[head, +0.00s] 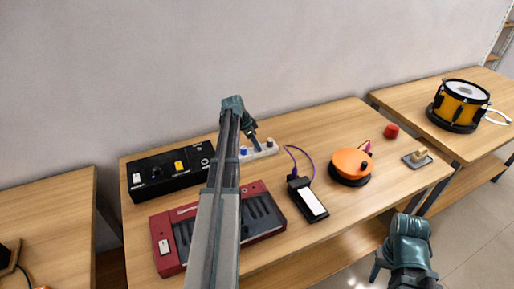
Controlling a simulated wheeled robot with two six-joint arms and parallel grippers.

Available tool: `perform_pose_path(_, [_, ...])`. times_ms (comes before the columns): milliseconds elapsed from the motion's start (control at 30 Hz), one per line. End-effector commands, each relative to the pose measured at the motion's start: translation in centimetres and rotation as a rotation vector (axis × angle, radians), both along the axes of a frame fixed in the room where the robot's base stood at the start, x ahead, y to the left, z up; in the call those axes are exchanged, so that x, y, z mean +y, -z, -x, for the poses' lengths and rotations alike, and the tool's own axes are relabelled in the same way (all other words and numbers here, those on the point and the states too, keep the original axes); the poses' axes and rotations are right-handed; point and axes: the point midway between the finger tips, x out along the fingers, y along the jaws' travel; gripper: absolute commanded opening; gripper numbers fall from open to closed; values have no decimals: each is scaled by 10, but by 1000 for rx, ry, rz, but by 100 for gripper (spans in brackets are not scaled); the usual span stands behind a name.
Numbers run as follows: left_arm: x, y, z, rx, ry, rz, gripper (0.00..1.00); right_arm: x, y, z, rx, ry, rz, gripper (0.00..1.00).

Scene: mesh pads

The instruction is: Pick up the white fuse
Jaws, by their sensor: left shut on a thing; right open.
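A pale strip-shaped block (262,154) lies at the back middle of the table, with a blue knob-like piece (243,151) at its left end and a pale round piece (271,143) at its right. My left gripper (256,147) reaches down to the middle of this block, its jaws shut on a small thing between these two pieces. That thing is the white fuse by its place, but it is too small and covered to see clearly. My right gripper (408,276) is low at the right, in front of the table edge, open and away from the block.
A black box with knobs (170,172) and a red keyboard (262,207) stand left. A black device with white screen (312,200), purple cable, orange round thing (351,162), red cup (391,131) and small metal plate (417,160) are right. A drum (462,103) stands on another table.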

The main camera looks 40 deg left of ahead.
Motion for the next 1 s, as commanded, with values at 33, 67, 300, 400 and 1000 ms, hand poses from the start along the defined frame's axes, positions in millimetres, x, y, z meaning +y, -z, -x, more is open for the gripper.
perform_pose_path(33, [0,0,0,0,0,0,0,0,0,0,0,0,0,50])
perform_pose_path(67, [0,0,0,0,0,0,0,0,0,0,0,0,0,50])
perform_pose_path(300, [0,-2,0,0,0,0,0,0,-2,0,0,0,0,50])
perform_pose_path(400, [0,-5,0,0,0,0,0,0,-5,0,0,0,0,50])
perform_pose_path(1000, [-30,-40,32,0,1,0,0,0,-40,0,0,0,0,50])
